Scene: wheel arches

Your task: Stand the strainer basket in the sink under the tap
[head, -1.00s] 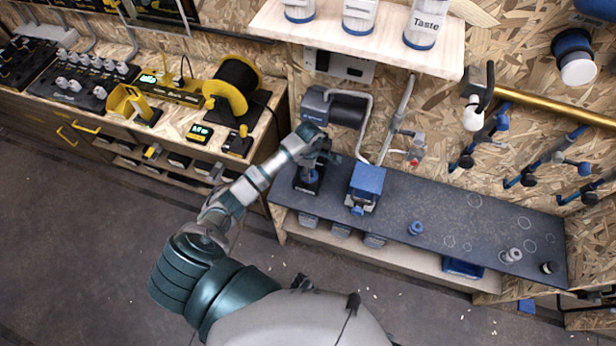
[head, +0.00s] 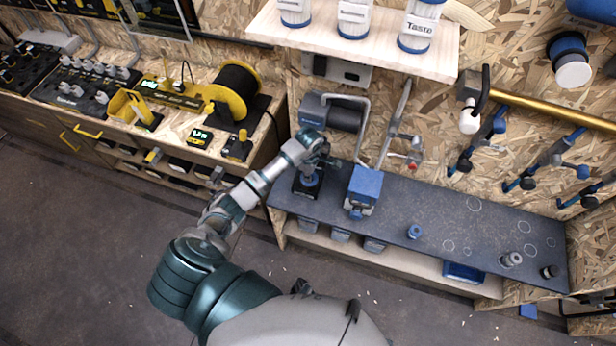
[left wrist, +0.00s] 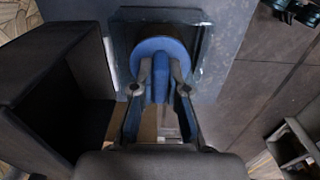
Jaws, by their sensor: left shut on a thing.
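A blue piece with a round disc (left wrist: 160,50) and an upright stem, apparently the strainer basket, shows in the left wrist view. It also shows in the head view (head: 310,181). My left gripper (left wrist: 160,88) is shut on its stem. The disc is over or in a dark square-rimmed basin (left wrist: 206,45), which I take for the sink; whether it touches the bottom I cannot tell. The basin sits at the left end of the dark bench in the head view (head: 299,192). I cannot make out a tap for certain; a bent grey pipe (head: 364,128) rises behind. My right gripper is not in view.
A blue box-shaped device (head: 364,187) stands close right of the basin. A dark cylinder (head: 345,118) is behind it.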

